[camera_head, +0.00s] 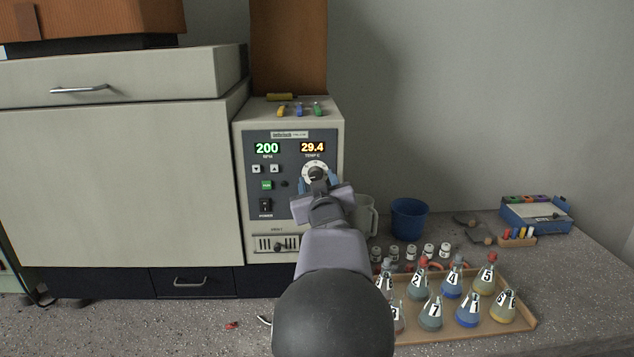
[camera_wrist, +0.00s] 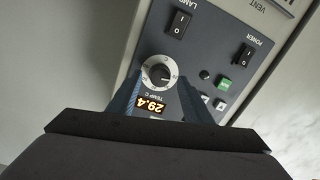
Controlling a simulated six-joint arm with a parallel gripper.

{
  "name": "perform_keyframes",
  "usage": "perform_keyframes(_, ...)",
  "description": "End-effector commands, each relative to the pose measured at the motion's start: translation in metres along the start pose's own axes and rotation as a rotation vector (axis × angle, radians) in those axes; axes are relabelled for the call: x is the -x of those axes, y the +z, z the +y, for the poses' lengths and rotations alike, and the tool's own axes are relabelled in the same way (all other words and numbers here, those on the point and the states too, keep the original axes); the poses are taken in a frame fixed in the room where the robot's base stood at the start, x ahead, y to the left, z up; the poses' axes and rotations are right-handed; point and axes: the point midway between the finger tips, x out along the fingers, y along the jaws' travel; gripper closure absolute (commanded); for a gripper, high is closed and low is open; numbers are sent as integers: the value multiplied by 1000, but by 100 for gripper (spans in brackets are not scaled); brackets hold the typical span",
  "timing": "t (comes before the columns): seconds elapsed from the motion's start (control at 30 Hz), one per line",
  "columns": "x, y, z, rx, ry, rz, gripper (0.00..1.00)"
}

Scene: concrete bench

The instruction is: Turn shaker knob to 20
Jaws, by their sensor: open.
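The shaker control unit (camera_head: 291,212) is a beige box with a dark panel, a green 200 RPM display and an orange 29.4 TEMP C display. Its round knob (camera_head: 316,171), a dark centre on a white dial, sits below the temperature display; it also shows in the wrist view (camera_wrist: 158,73). My gripper (camera_head: 319,184) is in front of the panel at the knob. In the wrist view its two open fingers (camera_wrist: 162,84) lie on either side of the dial. Whether they touch the knob I cannot tell. My arm hides the panel's lower right part.
A tray (camera_head: 520,329) of numbered flasks stands on the bench to the right, with small vials behind it. A clear beaker (camera_head: 366,216), a blue cup (camera_head: 409,219) and a blue box (camera_head: 537,215) stand farther back. A white cabinet (camera_head: 120,185) closes off the left.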

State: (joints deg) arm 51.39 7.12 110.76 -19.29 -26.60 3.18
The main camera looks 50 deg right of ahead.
Motion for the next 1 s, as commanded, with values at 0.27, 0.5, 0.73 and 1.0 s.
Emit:
perform_keyframes(0.27,35,1,0,1,2,1,54)
perform_keyframes(0.5,55,1,0,0,1,0,54)
perform_keyframes(0.73,60,0,0,0,0,0,54)
perform_keyframes(1.0,60,0,0,0,0,0,54)
